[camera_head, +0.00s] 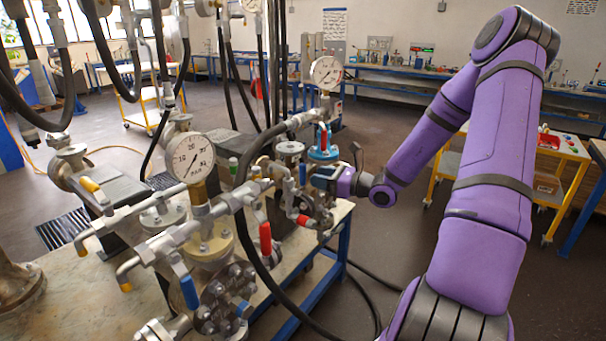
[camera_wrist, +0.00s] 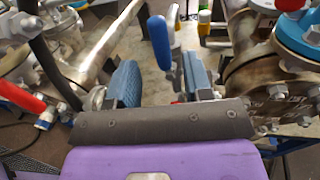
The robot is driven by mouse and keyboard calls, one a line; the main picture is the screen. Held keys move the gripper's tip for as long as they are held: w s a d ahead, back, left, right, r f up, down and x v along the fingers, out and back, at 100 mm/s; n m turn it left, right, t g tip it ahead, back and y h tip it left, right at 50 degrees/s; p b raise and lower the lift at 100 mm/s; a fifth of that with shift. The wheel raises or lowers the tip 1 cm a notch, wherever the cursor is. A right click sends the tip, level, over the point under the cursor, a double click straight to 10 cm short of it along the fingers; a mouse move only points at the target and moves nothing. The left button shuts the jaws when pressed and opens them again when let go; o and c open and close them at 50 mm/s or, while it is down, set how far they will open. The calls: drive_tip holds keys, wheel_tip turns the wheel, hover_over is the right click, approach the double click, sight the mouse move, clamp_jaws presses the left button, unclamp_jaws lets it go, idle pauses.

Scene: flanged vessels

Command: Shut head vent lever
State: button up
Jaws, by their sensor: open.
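My gripper (camera_head: 322,180) reaches in from the right among the pipes and valves of the vessels. In the wrist view its two blue-grey fingers (camera_wrist: 162,76) are apart and hold nothing. A blue lever handle (camera_wrist: 160,42) stands nearly upright in the gap between the fingers, slightly beyond them; I cannot tell whether it touches either. A blue handle (camera_head: 302,174) shows just left of my gripper in the head view. No label shows which lever is the head vent lever. The valve body below the blue handle is partly hidden by my gripper.
A red handle (camera_wrist: 22,98) lies left of my fingers, and a bolted flange (camera_wrist: 279,94) is close on the right. Pressure gauges (camera_head: 190,157) and black hoses crowd the left. A yellow-framed cart (camera_head: 560,160) stands at right. Open floor lies behind.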

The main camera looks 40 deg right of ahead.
sight(302, 173)
drive_tip(key=shift+x, duration=2.95)
clamp_jaws()
